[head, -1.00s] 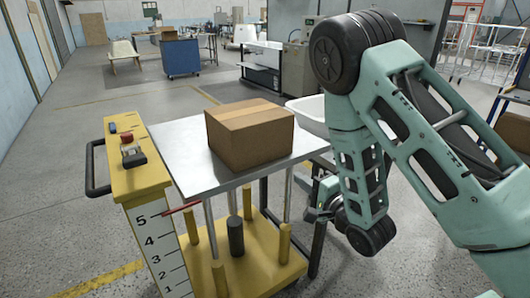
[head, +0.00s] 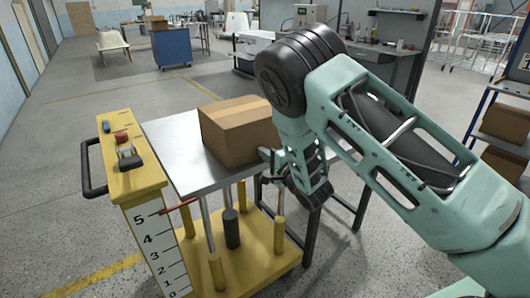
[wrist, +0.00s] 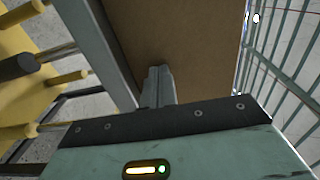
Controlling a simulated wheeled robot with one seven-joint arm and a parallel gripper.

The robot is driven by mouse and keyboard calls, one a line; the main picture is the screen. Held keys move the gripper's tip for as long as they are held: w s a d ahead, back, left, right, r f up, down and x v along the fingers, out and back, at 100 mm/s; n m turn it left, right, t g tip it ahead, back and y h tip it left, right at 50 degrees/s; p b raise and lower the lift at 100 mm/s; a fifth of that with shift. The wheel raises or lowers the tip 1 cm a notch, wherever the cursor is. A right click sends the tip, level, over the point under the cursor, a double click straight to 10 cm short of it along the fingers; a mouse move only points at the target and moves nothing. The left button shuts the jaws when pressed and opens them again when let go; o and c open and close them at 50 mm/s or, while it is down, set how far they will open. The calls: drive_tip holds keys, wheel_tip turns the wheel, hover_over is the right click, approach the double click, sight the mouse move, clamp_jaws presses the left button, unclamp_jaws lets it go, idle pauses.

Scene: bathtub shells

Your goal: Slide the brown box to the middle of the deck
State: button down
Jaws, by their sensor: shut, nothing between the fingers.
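The brown box (head: 230,143) is a closed cardboard carton with a tape strip on top. It stands upright on the silver metal deck (head: 165,140) of a yellow lift cart, towards the deck's right and far side, with more bare deck to its left. My gripper (head: 267,156) is at the box's right side, low near the deck, partly hidden by my arm. In the wrist view, my gripper (wrist: 159,72) has its fingers together and empty, pointing at the brown box wall (wrist: 185,35). They are against it or very close; I cannot tell which.
The cart's yellow control post (head: 130,170) with a red button and black handle stands at the deck's left. A blue cabinet (head: 172,48) is far back. More cartons (head: 508,123) sit on a rack at the right. The deck's left part is clear.

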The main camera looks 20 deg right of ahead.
sight(258, 159)
drive_tip(key=shift+w, duration=0.1)
drive_tip(key=shift+w+a+f+b, duration=0.1)
drive_tip(key=shift+w+f+b, duration=0.15)
drive_tip(key=shift+w+b, duration=0.3)
drive_tip(key=shift+b+x, duration=0.7)
drive_tip(key=shift+x, duration=0.1)
drive_tip(key=shift+w+a+r, duration=0.3)
drive_tip(key=shift+w, duration=0.2)
drive_tip(key=shift+s, duration=0.1)
